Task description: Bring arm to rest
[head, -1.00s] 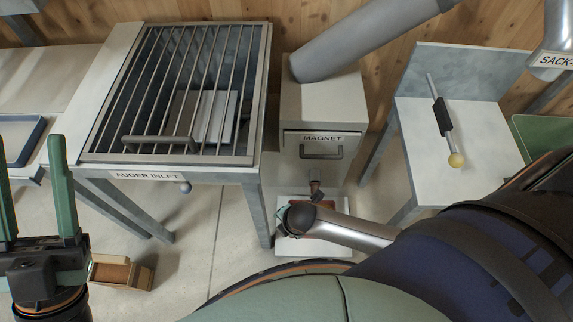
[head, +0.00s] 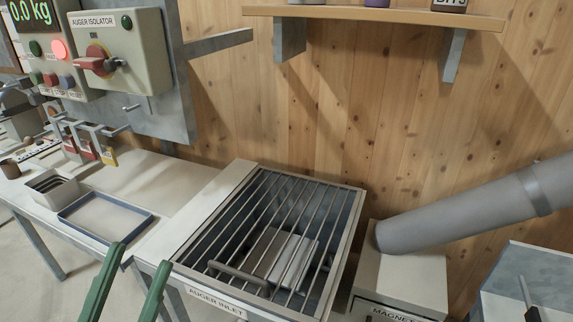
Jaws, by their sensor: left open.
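My left gripper (head: 128,285) shows at the bottom left of the head view as two green fingers. They are apart with nothing between them, in front of the table and left of the auger inlet. The rest of the left gripper and its arm are below the picture edge. My right gripper and arm are out of view.
The barred auger inlet (head: 193,250) is closed by its grille. The magnet box (head: 415,275) and a grey pipe (head: 470,208) stand at right. A blue-rimmed tray (head: 104,215) lies on the left table. The auger isolator (head: 100,62) is above, left of a wall shelf (head: 375,17).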

